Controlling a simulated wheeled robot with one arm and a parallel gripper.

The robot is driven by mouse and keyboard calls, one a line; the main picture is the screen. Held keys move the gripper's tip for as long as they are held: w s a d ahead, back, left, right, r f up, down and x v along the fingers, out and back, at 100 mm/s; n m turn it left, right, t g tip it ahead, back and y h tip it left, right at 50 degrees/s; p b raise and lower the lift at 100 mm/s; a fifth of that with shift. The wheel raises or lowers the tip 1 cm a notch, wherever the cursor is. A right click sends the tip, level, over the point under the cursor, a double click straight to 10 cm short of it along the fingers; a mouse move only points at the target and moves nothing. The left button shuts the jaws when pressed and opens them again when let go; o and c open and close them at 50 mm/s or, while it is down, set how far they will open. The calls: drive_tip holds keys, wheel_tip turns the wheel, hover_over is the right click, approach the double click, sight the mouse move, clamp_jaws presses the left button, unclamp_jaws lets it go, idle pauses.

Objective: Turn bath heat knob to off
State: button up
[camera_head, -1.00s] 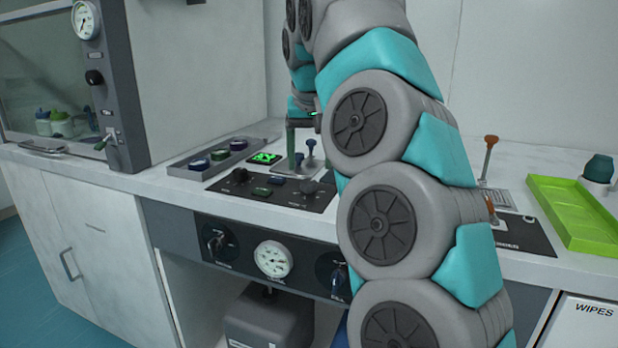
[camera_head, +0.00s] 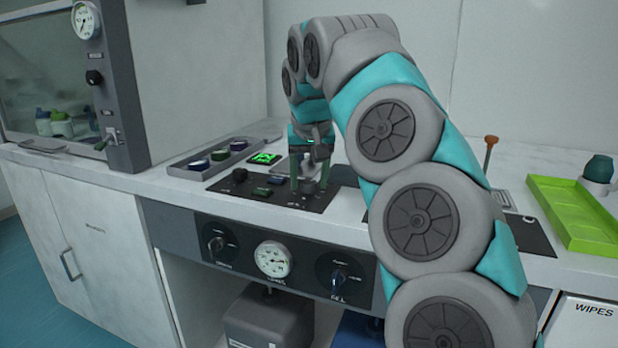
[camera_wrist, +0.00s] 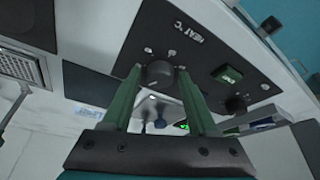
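The heat knob (camera_wrist: 158,73) is a dark round knob on a black panel (camera_wrist: 205,62) lettered "HEAT °C", seen in the wrist view. In the head view the knob (camera_head: 309,187) shows partly between the fingers, near the right end of the panel (camera_head: 270,202). My gripper (camera_wrist: 158,72) points down at the panel with a green finger on each side of the knob. The fingers are apart, with a small gap visible beside the knob. My gripper also shows in the head view (camera_head: 309,180). The knob's pointer direction is too small to read.
A second black knob (camera_head: 240,174) and a small green button (camera_head: 262,191) sit on the same panel. A gauge (camera_head: 273,259) and dials are on the front face. A green tray (camera_head: 570,210) stands right.

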clamp_jaws()
drive_tip(key=shift+d, duration=0.1)
idle(0.4)
drive_tip(key=shift+d+n+y, duration=0.1)
drive_tip(key=shift+n+y, duration=0.3)
drive_tip(key=shift+n, duration=0.6)
drive_tip(key=shift+n+g+y, duration=0.4)
drive_tip(key=shift+n+y, duration=0.3)
drive_tip(key=shift+n, duration=1.1)
drive_tip(key=shift+o, duration=1.3)
unclamp_jaws()
